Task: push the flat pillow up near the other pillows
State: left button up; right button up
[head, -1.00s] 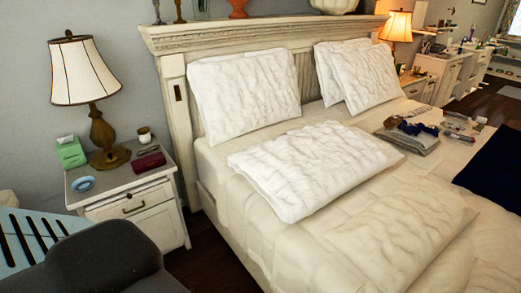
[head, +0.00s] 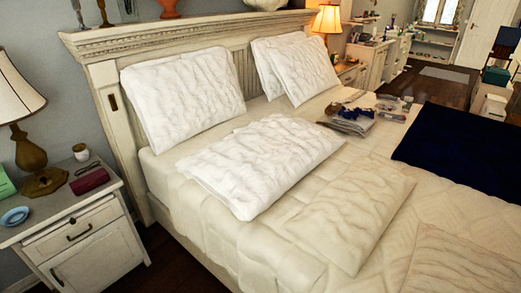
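A white flat pillow (head: 262,163) lies on the near left part of the bed (head: 185,215). One white pillow (head: 183,97) leans upright on the headboard behind it. Two more white pillows (head: 300,70) lean together at the headboard farther right. The flat pillow lies in front of the left upright pillow, with a narrow strip of bed between them. A cream pillow (head: 350,212) lies flat in front of the white one, and another cream one (head: 460,263) shows at the bottom right. Neither of my grippers shows in the head view.
A wooden headboard (head: 200,40) closes off the back. A nightstand (head: 85,238) with a lamp (head: 35,150) stands left of the bed. Folded clothes and small items (head: 347,120) lie mid-bed, with a dark blue blanket (head: 460,150) to the right. Floor shows between nightstand and bed.

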aim_at(250, 168)
jog(key=i+j+z, duration=0.2)
jog(key=i+j, duration=0.25)
jog(key=j, duration=0.2)
jog(key=i+j+z, duration=0.2)
jog(key=i+j, duration=0.15)
jog(key=j, duration=0.3)
